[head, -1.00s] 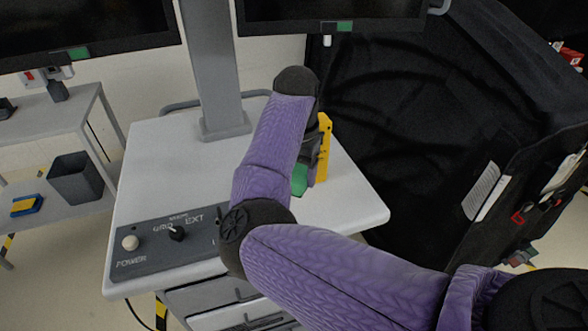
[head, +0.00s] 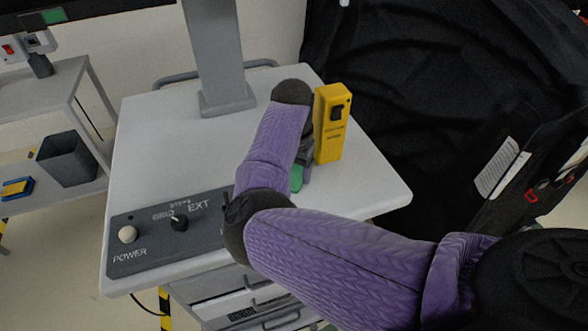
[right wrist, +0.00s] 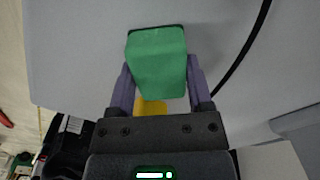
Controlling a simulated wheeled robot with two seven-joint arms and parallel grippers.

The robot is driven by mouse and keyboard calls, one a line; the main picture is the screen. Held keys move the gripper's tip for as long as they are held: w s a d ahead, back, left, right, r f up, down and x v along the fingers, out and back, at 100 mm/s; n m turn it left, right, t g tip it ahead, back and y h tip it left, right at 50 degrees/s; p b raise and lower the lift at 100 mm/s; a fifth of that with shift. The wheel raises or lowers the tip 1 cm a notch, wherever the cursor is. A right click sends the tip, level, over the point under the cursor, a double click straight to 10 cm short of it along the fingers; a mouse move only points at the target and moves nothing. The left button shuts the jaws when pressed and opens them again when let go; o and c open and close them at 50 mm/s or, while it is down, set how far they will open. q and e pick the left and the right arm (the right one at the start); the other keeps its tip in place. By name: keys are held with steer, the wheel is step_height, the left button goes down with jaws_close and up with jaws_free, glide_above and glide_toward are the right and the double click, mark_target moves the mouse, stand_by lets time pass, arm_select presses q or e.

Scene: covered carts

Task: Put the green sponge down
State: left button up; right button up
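The green sponge (head: 297,178) shows only in part in the head view, behind my right forearm and low by the cart top. In the right wrist view the sponge (right wrist: 158,65) is a green block between the two purple fingers, which lie against its sides. My right gripper (head: 304,158) is shut on it, over the light grey top of the cart (head: 160,150). Whether the sponge's underside touches the top cannot be told. My left gripper is in neither view.
A yellow box with a black switch (head: 333,125) stands close to the right of my right gripper. A control panel (head: 170,232) with knobs is at the cart's front left. A grey post (head: 213,55) rises at the back. The cart's left middle is clear.

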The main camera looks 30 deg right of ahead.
mark_target(294, 170)
steer(key=o, duration=0.4)
step_height(294, 170, up, 12)
steer(key=p, duration=0.3)
steer(key=shift+s+a, duration=0.1)
